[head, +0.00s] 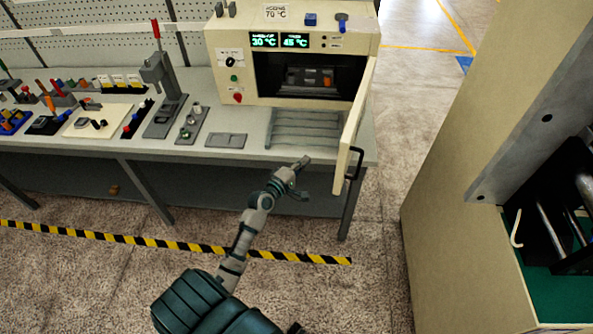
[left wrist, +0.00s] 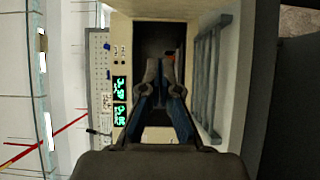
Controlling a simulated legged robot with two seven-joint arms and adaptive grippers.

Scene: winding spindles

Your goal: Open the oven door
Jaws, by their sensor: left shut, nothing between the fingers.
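The oven (head: 290,55) is a cream box on the workbench with green displays reading 30 °C and 45 °C. Its door (head: 354,125) stands swung wide open to the right, with a black handle (head: 354,163) on its outer face. The dark chamber (head: 310,76) is exposed, with something inside. My left gripper (head: 302,163) is in front of the bench edge, left of the door and apart from the handle. In the left wrist view, the left gripper (left wrist: 160,68) is shut and empty, pointing toward the oven opening (left wrist: 160,40). My right gripper is not seen.
A ribbed grey rack (head: 305,128) lies on the bench before the oven. Tools and fixtures (head: 85,110) fill the bench's left side. A large cream cabinet (head: 470,170) stands at the right. Floor between it and the bench is clear.

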